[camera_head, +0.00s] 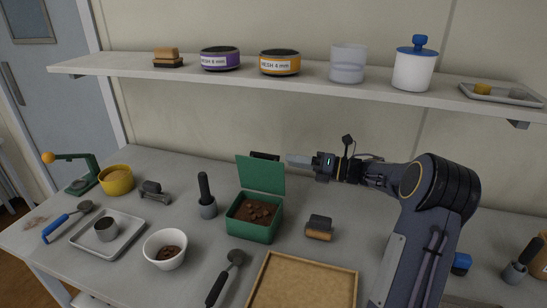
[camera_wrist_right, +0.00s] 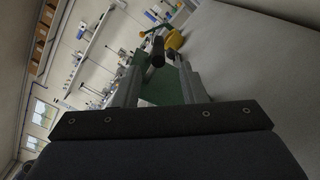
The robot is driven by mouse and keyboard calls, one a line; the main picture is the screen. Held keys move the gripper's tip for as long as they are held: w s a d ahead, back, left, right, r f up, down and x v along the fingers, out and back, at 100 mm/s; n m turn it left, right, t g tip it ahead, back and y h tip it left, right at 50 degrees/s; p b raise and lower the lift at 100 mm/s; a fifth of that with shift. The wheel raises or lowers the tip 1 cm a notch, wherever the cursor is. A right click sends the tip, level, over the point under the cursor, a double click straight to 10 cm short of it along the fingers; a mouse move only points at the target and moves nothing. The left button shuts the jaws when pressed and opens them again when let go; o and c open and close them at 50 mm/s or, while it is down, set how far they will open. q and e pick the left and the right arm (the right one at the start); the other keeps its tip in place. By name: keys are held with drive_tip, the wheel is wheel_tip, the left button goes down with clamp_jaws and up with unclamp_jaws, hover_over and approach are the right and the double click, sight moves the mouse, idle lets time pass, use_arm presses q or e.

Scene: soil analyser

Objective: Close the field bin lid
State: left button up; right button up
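The green field bin (camera_head: 254,225) stands on the table with dark soil clods inside. Its green lid (camera_head: 262,175) is open, standing roughly upright at the bin's back edge, with a black handle (camera_head: 265,156) at the top. My right gripper (camera_head: 292,161) is level with the lid's upper edge, just right of the handle, fingers pointing left. In the right wrist view the fingers (camera_wrist_right: 158,68) are apart and empty, with the lid (camera_wrist_right: 160,92) and black handle (camera_wrist_right: 157,52) showing beyond or between them; contact cannot be told. My left gripper is not in view.
A brush (camera_head: 318,228) lies right of the bin, and a wooden tray (camera_head: 262,290) is in front. A dark-handled tool in a grey cup (camera_head: 207,197) stands left, with a white bowl (camera_head: 150,240) and trowel (camera_head: 226,275) nearby. A shelf (camera_head: 300,82) runs above.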

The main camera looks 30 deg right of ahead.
sight(274, 157)
drive_tip(key=p+x, duration=0.1)
drive_tip(key=x, duration=0.5)
drive_tip(key=shift+w+a+r, duration=0.1)
drive_tip(key=shift+w+a, duration=0.15)
clamp_jaws()
